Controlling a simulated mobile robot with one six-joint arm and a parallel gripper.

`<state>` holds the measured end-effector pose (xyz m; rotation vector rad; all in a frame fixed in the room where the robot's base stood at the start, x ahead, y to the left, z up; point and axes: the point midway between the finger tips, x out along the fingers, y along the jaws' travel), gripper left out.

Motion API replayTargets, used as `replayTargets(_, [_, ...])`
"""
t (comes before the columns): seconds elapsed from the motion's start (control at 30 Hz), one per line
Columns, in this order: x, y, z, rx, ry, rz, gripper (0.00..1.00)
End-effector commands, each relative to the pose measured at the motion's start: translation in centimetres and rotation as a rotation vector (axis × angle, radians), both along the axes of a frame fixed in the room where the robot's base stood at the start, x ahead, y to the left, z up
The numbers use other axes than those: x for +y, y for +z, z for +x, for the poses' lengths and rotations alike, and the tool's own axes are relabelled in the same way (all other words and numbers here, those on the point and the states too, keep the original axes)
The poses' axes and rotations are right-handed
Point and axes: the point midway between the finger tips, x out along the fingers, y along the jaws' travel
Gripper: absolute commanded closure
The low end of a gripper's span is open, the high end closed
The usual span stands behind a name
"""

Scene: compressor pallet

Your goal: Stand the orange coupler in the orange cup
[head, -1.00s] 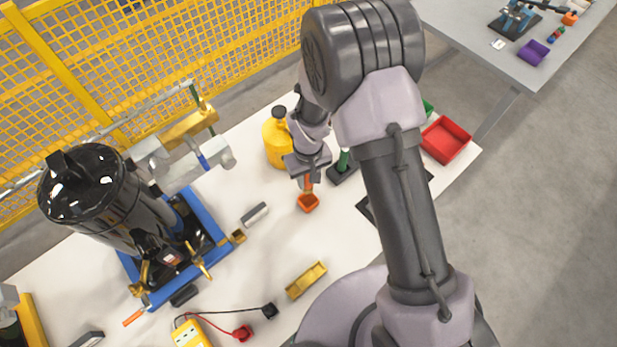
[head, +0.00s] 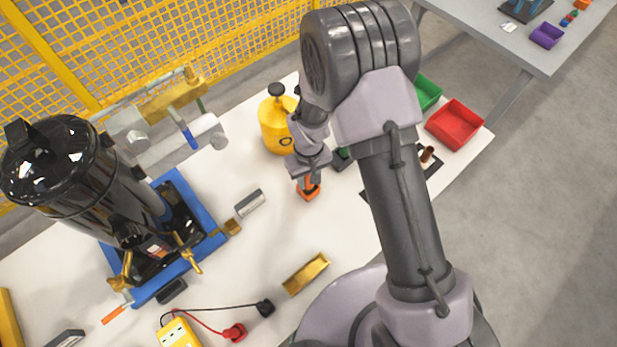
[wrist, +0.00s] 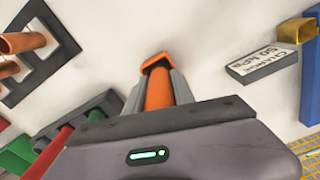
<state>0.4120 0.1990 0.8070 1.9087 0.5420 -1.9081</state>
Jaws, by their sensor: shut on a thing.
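My gripper (head: 308,182) is shut on the orange coupler, a slim orange cylinder that shows between the fingers in the wrist view (wrist: 159,92). The small square orange cup (head: 308,194) stands on the white table directly below my gripper. In the wrist view the cup (wrist: 155,61) shows just past the fingertips, and the coupler's far end overlaps it. I cannot tell how deep that end sits in the cup. My fingers hide part of the coupler and the cup.
A yellow canister (head: 275,128) stands close behind my gripper. A grey labelled block (head: 249,203) lies to the left, and a gold tray (head: 306,274) lies nearer the front. Red (head: 455,124) and green (head: 427,92) bins are at the right. The black compressor (head: 85,185) stands far left.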

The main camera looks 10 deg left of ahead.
Motion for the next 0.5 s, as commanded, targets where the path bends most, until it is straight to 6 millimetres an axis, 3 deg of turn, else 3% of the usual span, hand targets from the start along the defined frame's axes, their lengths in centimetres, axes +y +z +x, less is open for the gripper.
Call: replayTargets(0.5, [0.01, -0.35, 0.02, 0.000, 0.000, 0.000, 1.00])
